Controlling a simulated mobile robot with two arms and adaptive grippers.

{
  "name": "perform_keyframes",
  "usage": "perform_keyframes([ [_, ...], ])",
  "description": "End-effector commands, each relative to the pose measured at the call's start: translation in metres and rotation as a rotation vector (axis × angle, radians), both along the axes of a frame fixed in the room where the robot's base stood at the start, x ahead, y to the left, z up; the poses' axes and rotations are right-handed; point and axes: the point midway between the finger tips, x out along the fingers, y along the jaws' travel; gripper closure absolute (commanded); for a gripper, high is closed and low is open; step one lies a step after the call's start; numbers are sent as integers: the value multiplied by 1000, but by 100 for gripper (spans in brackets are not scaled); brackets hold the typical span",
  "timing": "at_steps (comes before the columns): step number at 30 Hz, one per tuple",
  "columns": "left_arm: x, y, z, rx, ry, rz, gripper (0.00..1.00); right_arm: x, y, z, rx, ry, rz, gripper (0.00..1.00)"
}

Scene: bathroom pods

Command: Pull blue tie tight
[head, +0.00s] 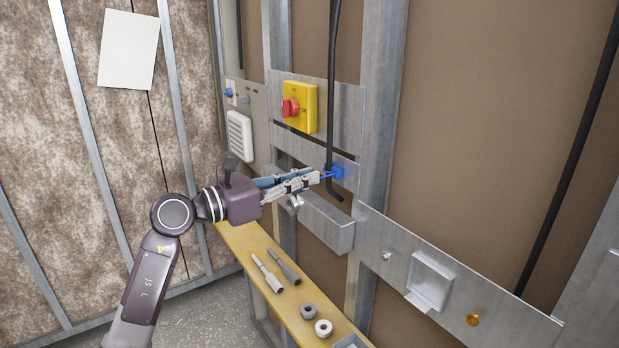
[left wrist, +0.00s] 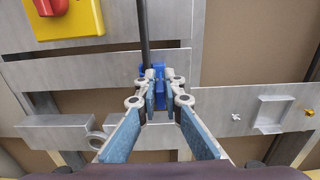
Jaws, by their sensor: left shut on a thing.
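The blue tie (head: 335,172) sits around the black cable (head: 331,90) against a metal plate on the frame. In the left wrist view the blue tie (left wrist: 157,72) shows just beyond my fingertips, with the cable (left wrist: 145,40) rising from it. My left gripper (head: 318,177) reaches in from the left, its fingers shut on the blue tie's tail at the tie's left side. The fingers hide most of the tail. In the left wrist view the fingertips of my left gripper (left wrist: 160,88) are close together. My right gripper is not in view.
A yellow switch box (head: 300,107) with a red knob is on the plate above. A metal box ledge (head: 327,222) juts out below the gripper. A yellow shelf (head: 248,238) below holds two grey tools (head: 275,268) and two rings (head: 315,319). Metal studs stand beside the cable.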

Motion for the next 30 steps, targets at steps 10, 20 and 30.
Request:
perform_keyframes([
  [10, 0, 1, -1, 2, 2, 0, 74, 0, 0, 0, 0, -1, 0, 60],
  [20, -5, 9, -2, 4, 2, 2, 74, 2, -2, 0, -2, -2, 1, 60],
  [30, -45, 64, -2, 7, 2, 4, 74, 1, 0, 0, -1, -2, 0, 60],
])
